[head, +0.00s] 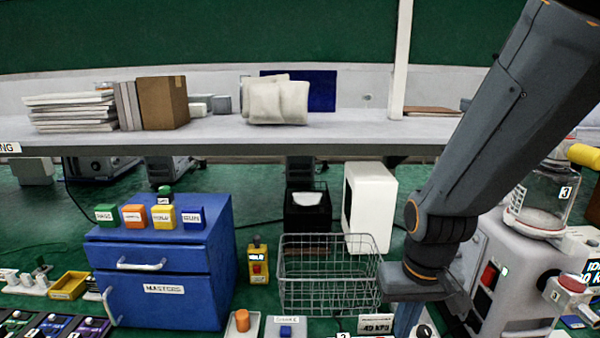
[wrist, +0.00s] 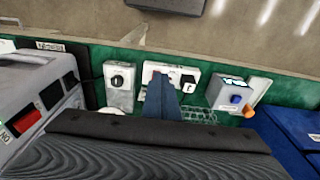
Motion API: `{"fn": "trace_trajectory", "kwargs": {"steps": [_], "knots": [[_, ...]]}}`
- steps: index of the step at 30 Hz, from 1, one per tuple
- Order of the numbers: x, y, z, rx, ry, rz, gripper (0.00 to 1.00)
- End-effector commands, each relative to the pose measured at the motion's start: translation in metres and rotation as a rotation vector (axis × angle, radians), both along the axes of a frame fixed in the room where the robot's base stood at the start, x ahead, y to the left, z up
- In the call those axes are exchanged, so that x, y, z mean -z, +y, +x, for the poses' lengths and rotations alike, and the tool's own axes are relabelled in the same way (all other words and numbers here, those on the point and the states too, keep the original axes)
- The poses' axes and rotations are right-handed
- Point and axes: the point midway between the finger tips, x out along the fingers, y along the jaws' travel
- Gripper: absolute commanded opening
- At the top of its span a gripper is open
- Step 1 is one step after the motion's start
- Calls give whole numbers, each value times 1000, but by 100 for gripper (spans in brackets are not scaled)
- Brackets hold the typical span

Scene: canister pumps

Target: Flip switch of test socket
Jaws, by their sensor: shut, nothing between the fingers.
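My gripper (head: 408,320) is shut and empty. It points down at the front edge of the bench in the head view, right of the wire basket. In the wrist view its closed fingers (wrist: 162,92) reach over the lower edge of a white plate (wrist: 178,68), partly covering it. This plate looks like the test socket. It bears a small red part (wrist: 149,74) beside the fingertips and a black square part (wrist: 189,80) to their right. I cannot tell whether the fingers touch the plate, nor the switch position. In the head view I cannot make out the socket.
A grey box with a black knob (wrist: 118,80) stands left of the plate. A box with a blue button (wrist: 236,94) stands to its right. The wire basket (head: 330,283), the blue drawer cabinet (head: 160,265) and a large pump (head: 505,285) stand around the work area.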

Motion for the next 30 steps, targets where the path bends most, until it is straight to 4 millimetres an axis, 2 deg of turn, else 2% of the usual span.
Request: {"fn": "trace_trajectory", "kwargs": {"steps": [9,14,17,30], "knots": [[0,0,1,-6,1,-1,0],[0,-2,7,-109,10,-14,0],[0,-3,15,-249,20,-29,0],[-3,-3,53,-1054,77,-88,0]]}}
